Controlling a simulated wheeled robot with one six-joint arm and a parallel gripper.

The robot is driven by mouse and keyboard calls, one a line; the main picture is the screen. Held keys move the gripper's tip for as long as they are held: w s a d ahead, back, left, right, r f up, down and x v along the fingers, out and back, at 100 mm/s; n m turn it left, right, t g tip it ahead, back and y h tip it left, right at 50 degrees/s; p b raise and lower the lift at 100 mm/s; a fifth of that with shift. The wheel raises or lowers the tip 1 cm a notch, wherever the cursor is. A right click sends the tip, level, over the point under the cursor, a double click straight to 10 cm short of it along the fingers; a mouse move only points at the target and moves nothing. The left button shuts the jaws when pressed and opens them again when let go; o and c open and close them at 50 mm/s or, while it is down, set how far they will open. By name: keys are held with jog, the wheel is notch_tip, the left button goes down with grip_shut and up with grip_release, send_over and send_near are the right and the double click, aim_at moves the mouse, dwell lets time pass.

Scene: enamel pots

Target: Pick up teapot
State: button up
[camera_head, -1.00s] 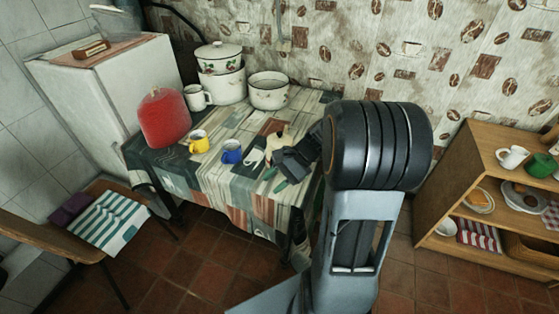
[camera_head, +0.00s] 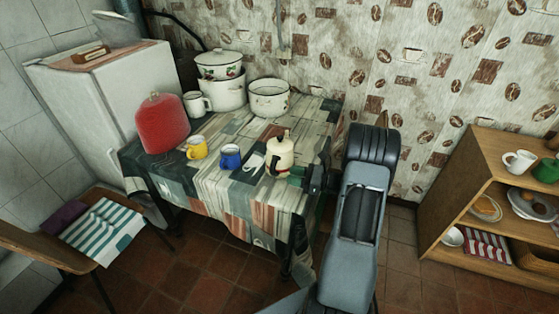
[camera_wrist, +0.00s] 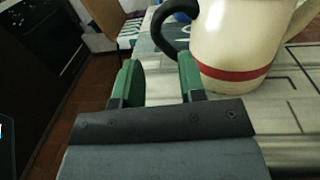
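The teapot (camera_head: 280,157) is cream with a red band and a dark handle, upright near the table's right front edge. In the wrist view the teapot (camera_wrist: 240,40) fills the upper right, its top cut off. Its dark handle (camera_wrist: 163,40) curves out to the left, ahead of the gap between my fingers. My gripper (camera_wrist: 160,76) is open, with two green-padded fingers and nothing between them. In the head view my gripper (camera_head: 303,174) is just right of the teapot, low at its side. Whether the right finger touches the teapot I cannot tell.
A blue mug (camera_head: 230,157), a yellow mug (camera_head: 197,148) and a red cosy-like cover (camera_head: 162,123) stand left of the teapot on the cloth-covered table (camera_head: 240,200). White pots (camera_head: 269,100) stand behind. A wooden shelf (camera_head: 480,165) is at right, a chair at left.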

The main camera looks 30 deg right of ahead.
aim_at(280, 156)
jog(key=shift+x, duration=3.45)
jog(key=shift+f, duration=0.15)
jog(key=shift+c, duration=0.2)
grip_shut()
jog(key=shift+s+f, duration=0.1)
jog(key=shift+f, duration=0.05)
